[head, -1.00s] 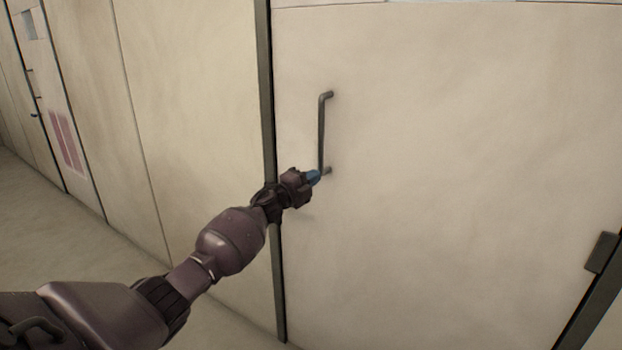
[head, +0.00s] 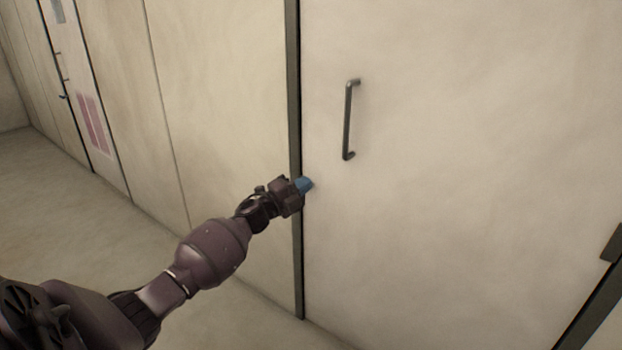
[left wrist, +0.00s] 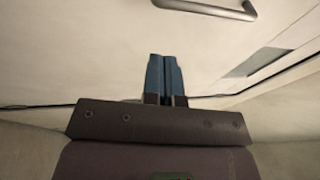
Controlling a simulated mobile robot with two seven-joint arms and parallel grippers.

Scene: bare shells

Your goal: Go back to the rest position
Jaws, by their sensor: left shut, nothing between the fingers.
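My left gripper (head: 305,185) has blue fingertips and is shut and empty. In the head view it is left of and below the dark door handle (head: 348,120), apart from it, in front of the door's left edge. In the left wrist view the two blue fingers (left wrist: 165,75) lie together, and the handle (left wrist: 210,8) shows at the top, clear of them. My right gripper is in neither view.
A large pale door (head: 470,170) fills the right side, bounded by a dark frame strip (head: 296,240). Wall panels (head: 225,110) run left to another door with pink patches (head: 93,123). The floor (head: 70,220) at left is clear.

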